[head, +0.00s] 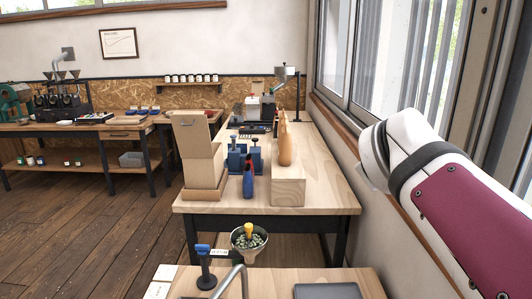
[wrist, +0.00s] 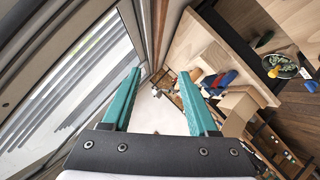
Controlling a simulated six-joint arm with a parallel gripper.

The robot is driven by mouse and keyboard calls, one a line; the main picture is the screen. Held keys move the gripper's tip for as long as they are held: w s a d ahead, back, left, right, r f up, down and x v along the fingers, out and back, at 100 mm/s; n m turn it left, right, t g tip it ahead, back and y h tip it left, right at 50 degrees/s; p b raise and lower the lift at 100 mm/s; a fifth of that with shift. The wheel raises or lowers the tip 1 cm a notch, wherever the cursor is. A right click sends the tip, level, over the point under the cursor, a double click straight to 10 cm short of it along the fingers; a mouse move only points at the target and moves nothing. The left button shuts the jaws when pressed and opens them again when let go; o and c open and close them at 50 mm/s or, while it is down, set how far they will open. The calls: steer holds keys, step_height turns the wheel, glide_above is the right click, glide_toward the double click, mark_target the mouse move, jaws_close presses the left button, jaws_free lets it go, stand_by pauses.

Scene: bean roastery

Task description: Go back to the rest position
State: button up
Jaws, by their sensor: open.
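My gripper (wrist: 159,73) shows in the wrist view with its two teal fingers wide apart and nothing between them. It is up by the window (wrist: 70,90), with the pale wall and the table beyond the fingertips. In the head view my white and maroon arm reaches in from the right, in front of the window (head: 395,50). The gripper itself does not show in the head view.
A wooden table (head: 330,203) stands ahead, bearing a cardboard box (head: 197,150), a wooden block (head: 288,188) and blue-handled tools (head: 237,160). A funnel of beans (head: 249,240) stands in front. The table's right strip is clear. A workbench (head: 120,127) stands back left.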

steer(key=s+d+f+m+g+h, duration=0.1)
steer(key=s+d+f+m+g, duration=0.1)
steer(key=s+d+f+m, duration=0.45)
steer(key=s+a+f+m+g+y, duration=0.1)
steer(key=s+a+f+g+y, duration=0.2)
steer(key=s+a+f, duration=0.6)
steer(key=s+a+f+m+g+y, duration=0.2)
steer(key=s+a+f+g+y, duration=0.2)
steer(key=s+f, duration=0.9)
steer(key=s+a+g, duration=0.2)
steer(key=a+g, duration=0.1)
steer(key=a, duration=0.2)
steer(key=shift+s+a+f+y, duration=0.2)
steer(key=shift+f+y, duration=0.1)
steer(key=shift+f, duration=0.1)
steer(key=shift+d+m, duration=0.1)
steer(key=shift+m, duration=0.15)
